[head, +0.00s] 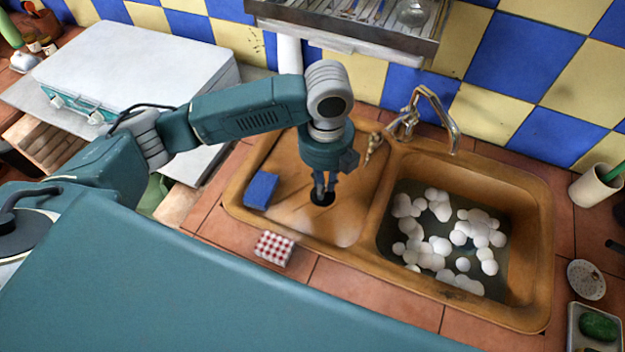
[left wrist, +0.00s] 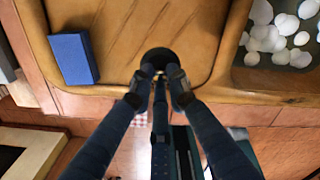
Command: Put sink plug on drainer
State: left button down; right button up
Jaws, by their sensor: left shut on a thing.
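My left gripper (head: 323,187) points down over the tan drainer (head: 345,225), the sloped board at the left of the sink. It is shut on the black round sink plug (head: 322,199), which is at its fingertips. In the left wrist view the plug (left wrist: 158,55) shows as a dark disc just beyond the fingertips, over the drainer (left wrist: 190,30). I cannot tell whether the plug touches the board or hangs slightly above it. My right gripper is not in view.
A blue sponge (head: 261,190) lies on the drainer's left side. A red checked block (head: 273,249) sits at the front edge. The basin (head: 520,215) at right holds water and white foam. A tap (head: 425,115) stands behind. A rack (head: 350,35) hangs above.

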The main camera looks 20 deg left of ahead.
pick_arm(q)
notch_tip(320, 180, down, 3)
jog(key=shift+d+f, duration=0.1)
jog(key=shift+d, duration=0.05)
notch_tip(320, 180, down, 3)
jog(key=shift+p, duration=0.65)
jog(key=shift+f, duration=0.5)
jog(key=c, duration=1.7)
grip_release()
jog(key=shift+o, duration=0.2)
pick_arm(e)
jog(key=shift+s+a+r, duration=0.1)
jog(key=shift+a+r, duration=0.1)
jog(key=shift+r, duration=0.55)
pick_arm(q)
jog(key=shift+r, duration=0.15)
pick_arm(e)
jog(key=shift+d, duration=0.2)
